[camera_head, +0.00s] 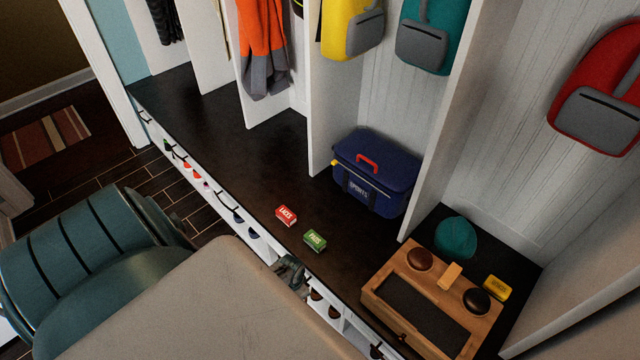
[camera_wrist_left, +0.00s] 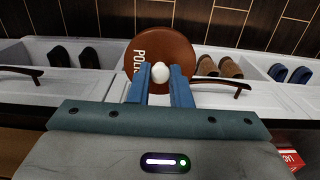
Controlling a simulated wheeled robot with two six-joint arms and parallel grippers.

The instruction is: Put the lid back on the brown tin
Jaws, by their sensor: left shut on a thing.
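My left gripper (camera_wrist_left: 160,82) is shut on the pale round knob (camera_wrist_left: 160,72) of a brown round lid (camera_wrist_left: 178,50) with white lettering that begins "POLIS". The lid faces the wrist camera beyond the blue fingers. In the head view my left gripper (camera_head: 291,273) is above the front edge of the dark bench; the lid cannot be made out there. A brown round tin (camera_head: 420,258) sits at the back left of a wooden box (camera_head: 376,290) on the bench, well to the right of my gripper. My right gripper is not in view.
A black round tin (camera_head: 477,301) and a tan block (camera_head: 450,275) are also on the wooden box. A yellow box (camera_head: 497,288) and teal cap (camera_head: 455,237) are beside it. Red (camera_head: 286,216) and green (camera_head: 315,240) boxes lie on the bench (camera_head: 255,170), near a blue bag (camera_head: 375,172).

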